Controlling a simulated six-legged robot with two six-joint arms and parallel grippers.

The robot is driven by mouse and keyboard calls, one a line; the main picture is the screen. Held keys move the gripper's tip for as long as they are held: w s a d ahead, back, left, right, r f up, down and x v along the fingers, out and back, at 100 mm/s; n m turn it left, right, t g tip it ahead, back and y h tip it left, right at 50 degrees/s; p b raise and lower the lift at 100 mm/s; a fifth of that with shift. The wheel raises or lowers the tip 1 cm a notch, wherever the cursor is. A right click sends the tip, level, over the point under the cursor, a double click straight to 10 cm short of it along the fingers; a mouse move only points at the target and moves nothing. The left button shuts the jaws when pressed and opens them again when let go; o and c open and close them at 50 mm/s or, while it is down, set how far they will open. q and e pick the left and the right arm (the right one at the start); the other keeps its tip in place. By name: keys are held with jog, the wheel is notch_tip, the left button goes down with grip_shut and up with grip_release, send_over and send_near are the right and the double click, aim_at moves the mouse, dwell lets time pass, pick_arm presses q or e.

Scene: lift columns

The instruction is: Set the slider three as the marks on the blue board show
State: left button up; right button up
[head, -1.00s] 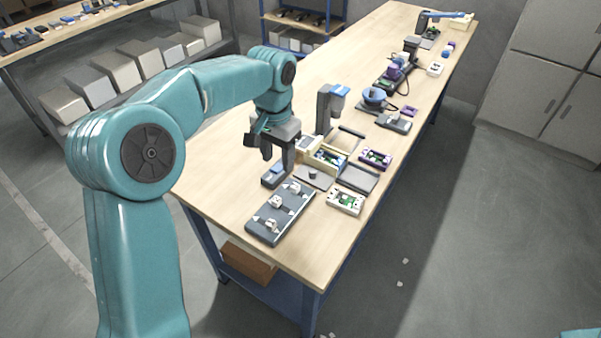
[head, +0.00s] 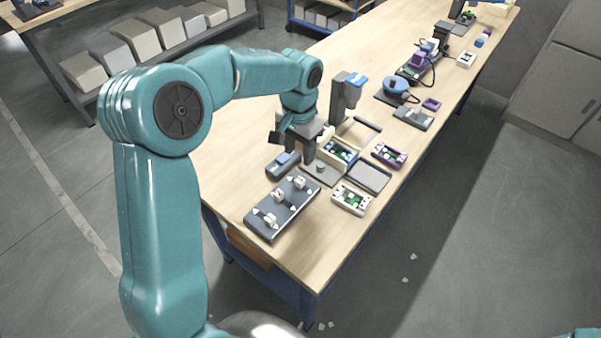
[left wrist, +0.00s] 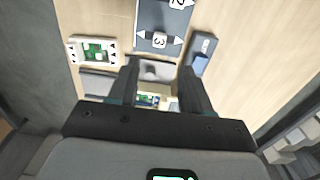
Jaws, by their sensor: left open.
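The dark blue-grey board (head: 262,231) lies near the front end of the bench, with three white knobs and white triangle marks along it. Slider three (head: 299,183) is the knob at its far end; in the left wrist view slider three (left wrist: 160,41) shows its number between two white triangles. My left gripper (head: 294,152) hangs above the bench just beyond that end, fingers down. In the left wrist view the gripper (left wrist: 160,68) is open and empty, its fingers apart, short of slider three in the picture. My right gripper is out of view.
A dark device with a blue block (head: 283,163) sits close beside the gripper. A beige box (head: 341,152), a grey tray (head: 368,177), a white-framed circuit tray (head: 351,199) and a purple frame (head: 389,155) stand to the right. Bare bench lies left of the board.

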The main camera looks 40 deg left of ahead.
aim_at(300, 180)
pick_arm(q)
notch_tip(300, 180, down, 10)
jog(key=shift+r+p, duration=0.1)
jog(key=shift+p, duration=0.5)
jog(key=shift+d+f, duration=0.1)
jog(key=shift+f, duration=0.25)
jog(key=shift+s+r, duration=0.1)
grip_shut()
jog(key=shift+w+a+b, duration=0.2)
jog(key=shift+a+b, duration=0.2)
jog(key=shift+a, duration=0.7)
jog(key=shift+d, duration=0.1)
grip_release()
